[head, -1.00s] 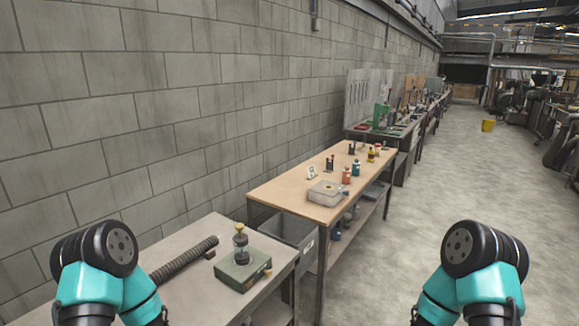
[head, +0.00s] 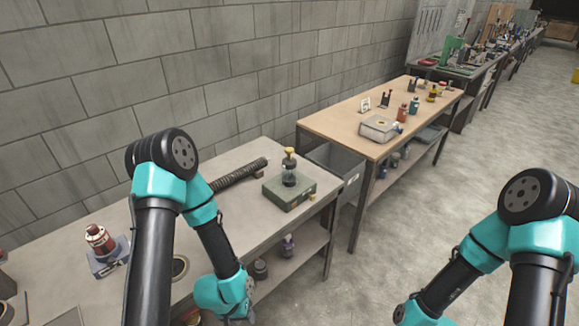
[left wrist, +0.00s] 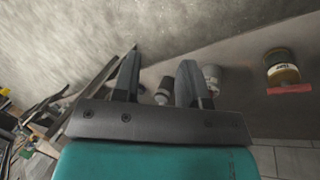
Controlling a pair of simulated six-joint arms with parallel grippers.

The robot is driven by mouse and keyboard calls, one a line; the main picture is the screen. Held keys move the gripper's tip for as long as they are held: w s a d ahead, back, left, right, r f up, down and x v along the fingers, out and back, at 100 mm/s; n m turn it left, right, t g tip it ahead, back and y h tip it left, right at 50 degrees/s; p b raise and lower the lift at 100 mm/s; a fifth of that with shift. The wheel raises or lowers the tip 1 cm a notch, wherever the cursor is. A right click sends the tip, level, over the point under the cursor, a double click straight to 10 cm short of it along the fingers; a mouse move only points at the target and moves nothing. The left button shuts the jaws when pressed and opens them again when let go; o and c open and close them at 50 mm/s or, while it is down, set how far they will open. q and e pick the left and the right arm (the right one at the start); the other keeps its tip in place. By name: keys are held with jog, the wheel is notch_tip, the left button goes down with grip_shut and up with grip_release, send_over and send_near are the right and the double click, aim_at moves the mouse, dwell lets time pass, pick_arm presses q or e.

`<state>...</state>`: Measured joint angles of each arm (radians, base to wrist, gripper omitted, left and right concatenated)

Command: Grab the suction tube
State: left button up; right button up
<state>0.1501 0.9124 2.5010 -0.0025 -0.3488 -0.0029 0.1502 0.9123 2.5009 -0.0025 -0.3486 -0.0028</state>
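The suction tube looks like the dark ribbed hose (head: 240,174) lying on the grey table near the wall in the head view. Its left part is hidden behind my left arm. In the left wrist view, my left gripper (left wrist: 157,72) has its two dark fingers apart, with nothing visibly held between them. In the head view, the left wrist hangs low by the table's front edge, in front of the hose and well apart from it. My right arm is at the right over the floor; its gripper is not in view.
A green box (head: 290,192) with a glass jar stands right of the hose. A red-topped item (head: 100,240) sits at the table's left. A lower shelf (head: 300,250) holds jars. A wooden-topped table (head: 340,132) stands behind.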

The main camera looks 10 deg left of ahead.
pick_arm(q)
jog(key=shift+o, duration=0.4)
jog(key=o, duration=0.3)
jog(key=shift+o, duration=0.2)
